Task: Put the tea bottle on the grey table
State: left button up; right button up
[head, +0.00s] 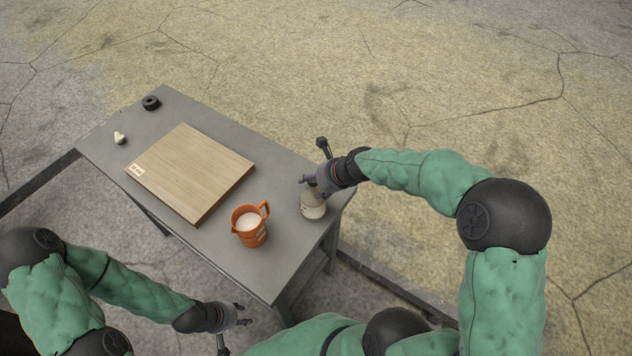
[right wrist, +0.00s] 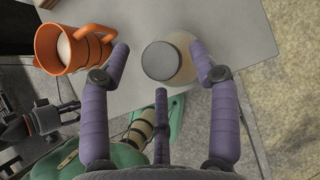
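The tea bottle (head: 313,208), pale with a grey cap, stands upright on the grey table (head: 283,262) near its right corner. My right gripper (head: 306,180) is at the bottle's upper part. In the right wrist view the bottle (right wrist: 170,60) lies between the spread purple fingers of this gripper (right wrist: 159,50). A gap shows on the left finger's side; the right finger is very close to the bottle, and contact cannot be told. My left gripper (head: 243,314) is empty and open, low beside the table's front edge.
An orange measuring jug (head: 250,230) with pale contents stands left of the bottle; it also shows in the right wrist view (right wrist: 48,50). A black roll (head: 151,103) and a small pale object (head: 119,138) are at the far left.

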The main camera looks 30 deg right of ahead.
jog(key=p+v, duration=0.2)
jog(key=v, duration=1)
jog(key=shift+p, duration=0.4)
